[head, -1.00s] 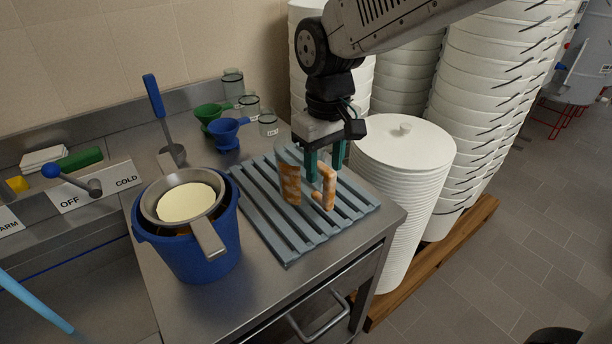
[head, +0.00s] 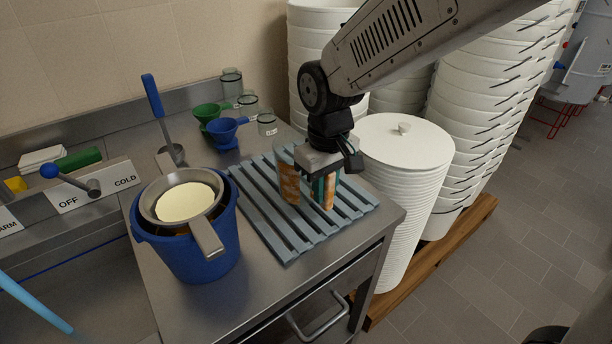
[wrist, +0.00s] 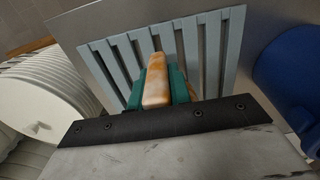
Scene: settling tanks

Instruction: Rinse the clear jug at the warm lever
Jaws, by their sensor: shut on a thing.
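The clear jug (head: 287,183), smeared orange-brown, stands on the grey slatted rack (head: 262,222). My gripper (head: 325,188) is down at its right side, its green fingers shut on the jug's handle. The wrist view shows the smeared handle (wrist: 156,80) between the fingers; the jug's body is mostly hidden there. In the head view my gripper partly covers the jug. The lever (head: 82,184) with a blue knob is at the left, above a plate (head: 95,190) marked OFF and COLD. A plate at the left edge (head: 7,222) reads partly "ARM".
A blue bucket (head: 185,255) with a strainer (head: 207,237) on top stands left of the rack. Green (head: 207,113) and blue (head: 226,132) funnels and several clear jars are behind. White lids (head: 400,165) and buckets are stacked at the right. The sink is at the left.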

